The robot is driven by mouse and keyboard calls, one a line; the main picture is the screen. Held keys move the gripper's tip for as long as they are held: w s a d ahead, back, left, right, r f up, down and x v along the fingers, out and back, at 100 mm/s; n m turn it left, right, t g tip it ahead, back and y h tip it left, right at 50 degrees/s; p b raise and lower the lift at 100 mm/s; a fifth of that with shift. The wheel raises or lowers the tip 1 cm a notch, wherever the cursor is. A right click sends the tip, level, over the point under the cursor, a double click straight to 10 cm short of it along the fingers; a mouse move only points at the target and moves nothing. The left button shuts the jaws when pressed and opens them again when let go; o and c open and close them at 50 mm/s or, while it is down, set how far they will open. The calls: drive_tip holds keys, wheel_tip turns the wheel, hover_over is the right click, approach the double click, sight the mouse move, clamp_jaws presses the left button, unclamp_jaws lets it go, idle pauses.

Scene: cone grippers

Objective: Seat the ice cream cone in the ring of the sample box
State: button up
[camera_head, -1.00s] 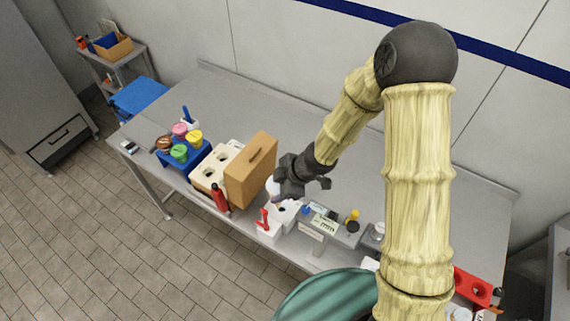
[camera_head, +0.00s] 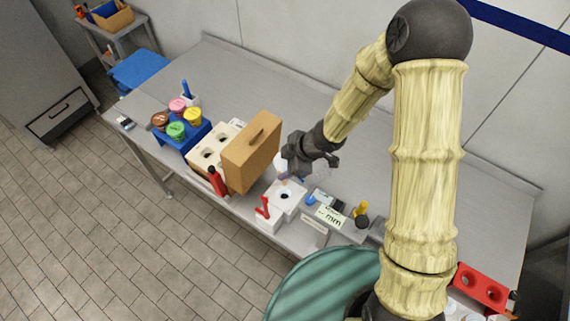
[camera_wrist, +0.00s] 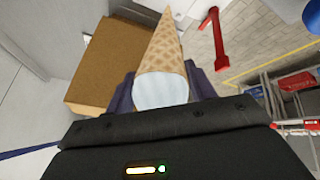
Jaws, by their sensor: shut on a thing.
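The ice cream cone (camera_wrist: 163,55) is a tan waffle cone with a pale wide end. In the wrist view my gripper (camera_wrist: 165,92) is shut around its wide end, and its pointed end sticks out away from the palm. In the head view my gripper (camera_head: 300,160) hangs above the table, just behind a white box with a dark round hole (camera_head: 287,194), which seems to be the sample box. The cone is mostly hidden there by the gripper and looks apart from the hole.
A tall tan case (camera_head: 250,150) stands close left of my gripper. A red upright handle (camera_head: 263,207) is at the box's front left, also in the wrist view (camera_wrist: 216,42). A grey scale (camera_head: 330,216) is to the right. Bare table lies behind.

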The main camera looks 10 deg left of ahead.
sight(285, 184)
drive_tip(key=shift+w+f, duration=0.2)
drive_tip(key=shift+f, duration=0.2)
drive_tip(key=shift+s+r, duration=0.1)
drive_tip(key=shift+s, duration=0.05)
wheel_tip(285, 184, down, 9)
drive_tip(key=b, duration=0.8)
drive_tip(key=shift+b, duration=0.4)
drive_tip(key=shift+f+b, duration=1.1)
drive_tip(key=shift+f, duration=0.2)
drive_tip(key=o, duration=0.8)
drive_tip(key=shift+o, duration=0.2)
